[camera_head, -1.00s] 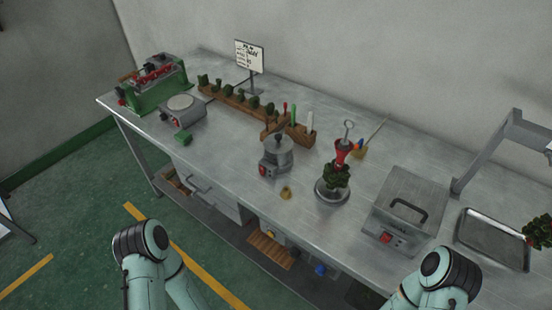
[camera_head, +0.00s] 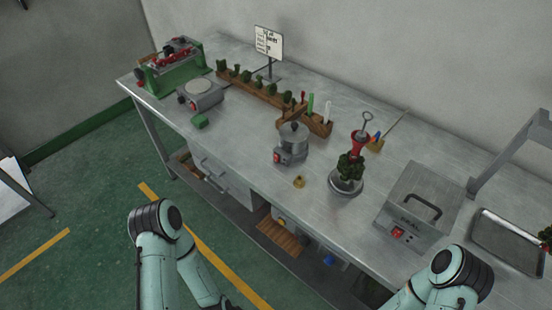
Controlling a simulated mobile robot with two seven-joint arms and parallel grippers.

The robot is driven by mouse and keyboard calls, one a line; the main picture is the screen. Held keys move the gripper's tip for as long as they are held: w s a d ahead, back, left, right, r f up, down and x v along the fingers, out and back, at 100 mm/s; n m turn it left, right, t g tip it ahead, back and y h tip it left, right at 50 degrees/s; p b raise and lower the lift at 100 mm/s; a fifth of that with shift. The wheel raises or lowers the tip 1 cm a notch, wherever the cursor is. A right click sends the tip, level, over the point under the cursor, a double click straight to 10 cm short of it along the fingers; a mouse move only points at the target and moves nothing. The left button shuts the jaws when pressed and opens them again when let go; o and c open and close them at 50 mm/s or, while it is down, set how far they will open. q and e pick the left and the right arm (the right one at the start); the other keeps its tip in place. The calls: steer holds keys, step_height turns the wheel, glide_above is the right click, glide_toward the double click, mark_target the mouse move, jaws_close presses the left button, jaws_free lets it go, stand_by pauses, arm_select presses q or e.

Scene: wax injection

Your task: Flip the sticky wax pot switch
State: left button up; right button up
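A small round metal pot (camera_head: 293,138) with a dark knob on its lid, probably the sticky wax pot, stands upright on the steel workbench near the middle of the picture. A small red switch (camera_head: 277,158) shows on the left of its base; its position is too small to tell. My two arms show at the lower left and lower right, in front of the bench. Both grippers are outside the picture, and neither arm is seen touching the pot.
The workbench (camera_head: 245,155) also carries a hotplate (camera_head: 200,93), a green machine (camera_head: 172,68), a wooden rack (camera_head: 262,95), a stand with a green wax tree (camera_head: 350,170), a lidded metal box (camera_head: 418,208) with a red switch, and a tray (camera_head: 510,245). A small brass piece (camera_head: 298,182) lies before the pot.

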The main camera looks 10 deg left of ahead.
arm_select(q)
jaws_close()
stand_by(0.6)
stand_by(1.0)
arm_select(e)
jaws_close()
